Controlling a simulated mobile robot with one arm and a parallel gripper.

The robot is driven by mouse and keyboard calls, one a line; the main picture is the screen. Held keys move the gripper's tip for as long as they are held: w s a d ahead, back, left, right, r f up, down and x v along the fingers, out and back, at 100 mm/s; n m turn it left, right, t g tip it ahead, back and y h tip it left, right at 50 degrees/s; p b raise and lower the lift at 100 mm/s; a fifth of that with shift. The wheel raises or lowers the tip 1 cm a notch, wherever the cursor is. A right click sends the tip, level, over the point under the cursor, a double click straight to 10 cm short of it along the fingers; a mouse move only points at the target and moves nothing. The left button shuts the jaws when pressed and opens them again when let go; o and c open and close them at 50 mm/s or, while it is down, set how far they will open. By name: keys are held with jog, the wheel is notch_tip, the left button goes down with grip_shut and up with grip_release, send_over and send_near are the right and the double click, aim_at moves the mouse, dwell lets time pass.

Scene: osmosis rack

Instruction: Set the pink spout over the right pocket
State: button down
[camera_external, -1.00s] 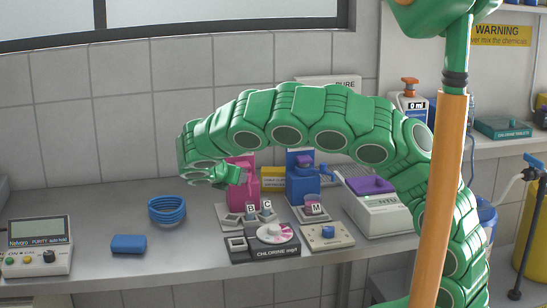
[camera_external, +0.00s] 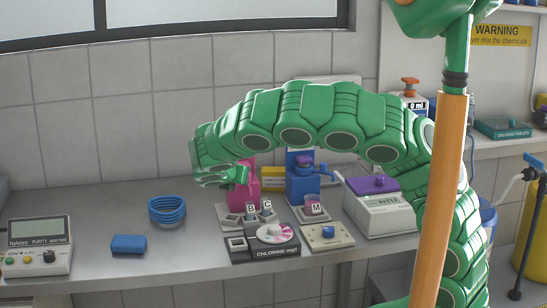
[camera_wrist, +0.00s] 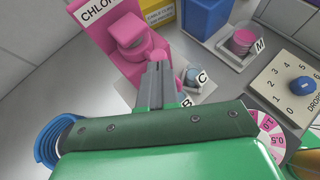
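The pink dispenser (camera_external: 247,178) stands at the back of the bench. C (camera_wrist: 199,78) is right of B in the outside view. My gripper (camera_wrist: 156,68) has its narrow grey fingers together, with nothing seen between them. The fingertips are right beside the spout; I cannot tell if they touch it. The fingers hide part of the tray, so the pocket below the spout is unclear.
A blue dispenser (camera_external: 302,183) with cup M (camera_external: 315,207) stands to the right. The chlorine dial box (camera_external: 262,250) and a knob box (camera_external: 327,236) are in front. A blue coil (camera_external: 167,209) and blue block (camera_external: 128,244) lie left, with clear bench around them.

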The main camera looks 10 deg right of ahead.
jog(key=shift+d+n+y, duration=0.25)
jog(key=shift+n+y, duration=0.15)
jog(key=shift+n, duration=0.1)
jog(key=shift+s+d, duration=0.1)
jog(key=shift+d, duration=0.35)
jog(key=shift+d+t, duration=0.3)
jog(key=d+n+t+y, duration=0.1)
jog(key=d+n+y, duration=0.1)
jog(key=shift+n+y, duration=0.3)
jog(key=shift+n, duration=0.1)
jog(key=shift+a, duration=0.2)
jog(key=shift+w+a, duration=0.3)
jog(key=shift+a, duration=0.3)
jog(key=shift+s, duration=0.1)
jog(key=v, duration=0.7)
jog(key=shift+s, duration=0.25)
